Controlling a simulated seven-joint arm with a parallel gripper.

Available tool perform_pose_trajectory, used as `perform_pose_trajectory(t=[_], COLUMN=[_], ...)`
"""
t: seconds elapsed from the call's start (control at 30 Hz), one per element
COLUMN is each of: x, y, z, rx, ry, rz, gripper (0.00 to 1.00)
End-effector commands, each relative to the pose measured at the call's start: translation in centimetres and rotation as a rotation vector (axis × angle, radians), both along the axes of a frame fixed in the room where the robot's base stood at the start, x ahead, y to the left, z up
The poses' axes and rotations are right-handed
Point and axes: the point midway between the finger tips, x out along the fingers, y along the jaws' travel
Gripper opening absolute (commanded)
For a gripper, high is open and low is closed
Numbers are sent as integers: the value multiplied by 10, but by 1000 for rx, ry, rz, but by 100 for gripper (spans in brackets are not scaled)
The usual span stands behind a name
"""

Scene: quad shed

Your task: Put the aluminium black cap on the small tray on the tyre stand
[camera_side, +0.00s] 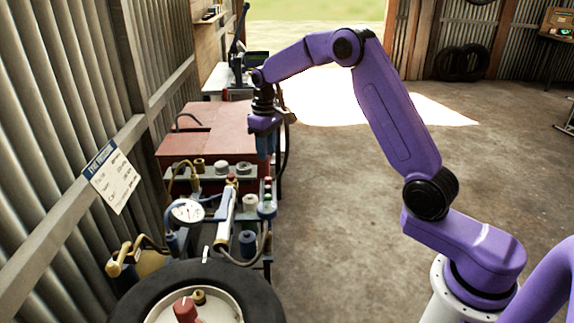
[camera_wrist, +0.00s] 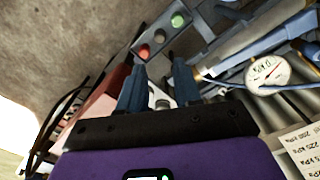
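My gripper (camera_side: 265,155) points down above the back of the tyre stand, near a box with coloured buttons. In the wrist view its two blue fingers (camera_wrist: 160,82) are apart, with nothing visibly held between them; pale and dark small parts show beyond them. I cannot pick out the small tray with certainty.
A tyre (camera_side: 262,292) with a pale centre lies in front, with a red knob (camera_side: 185,309) on it. A pressure gauge (camera_side: 187,211), hoses and the button box (camera_side: 267,197) crowd the stand. A red cabinet (camera_side: 210,130) stands behind. Floor to the right is clear.

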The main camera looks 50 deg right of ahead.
Motion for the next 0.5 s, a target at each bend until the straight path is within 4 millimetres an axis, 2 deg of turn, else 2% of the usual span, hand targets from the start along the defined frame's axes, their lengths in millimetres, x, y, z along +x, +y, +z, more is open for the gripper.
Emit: perform_pose_trajectory(t=[0.17,0.27,0.37,0.5], x=[-1,-6,-19,-48], y=[2,12,31,63], z=[2,6,14,27], rx=[0,0,1,2], ry=[0,-1,-4,-8], rz=[5,28,75,163], gripper=[33,33,33,33])
